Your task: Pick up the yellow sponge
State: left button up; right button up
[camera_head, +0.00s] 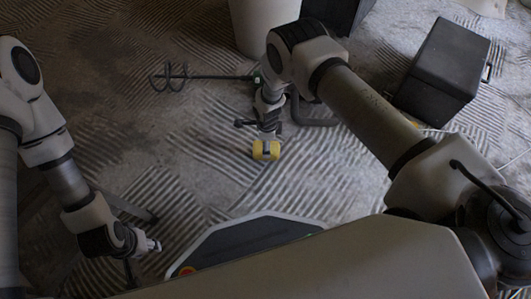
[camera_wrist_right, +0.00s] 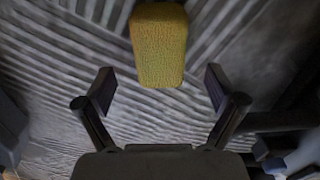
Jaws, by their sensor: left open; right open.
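The yellow sponge (camera_head: 258,150) is below my right gripper (camera_head: 266,137) in the head view, and part of the gripper hides its middle. In the right wrist view the sponge (camera_wrist_right: 158,42) is a rounded yellow block at top centre. My right gripper (camera_wrist_right: 159,88) is open there, its two fingers spread to either side of the sponge's near end, with visible gaps and nothing held. I cannot tell the exact height between fingers and sponge. My left gripper (camera_head: 152,244) is at the lower left, far from the sponge, open and empty.
The floor is ridged grey plaster. A mixing paddle (camera_head: 174,77) lies behind and left of my right gripper. A pale bucket (camera_head: 262,22) and a dark box (camera_head: 340,12) stand at the back. A black case (camera_head: 446,65) is at the right. Floor left of the sponge is clear.

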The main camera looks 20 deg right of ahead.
notch_tip(320, 180, down, 5)
jog(key=b, duration=0.2)
jog(key=shift+a+b, duration=0.1)
jog(key=shift+b, duration=0.25)
jog(key=shift+r, duration=0.1)
jog(key=shift+c, duration=0.6)
jog(key=c, duration=1)
notch_tip(320, 180, up, 10)
jog(key=p, duration=0.5)
jog(key=shift+r, duration=0.1)
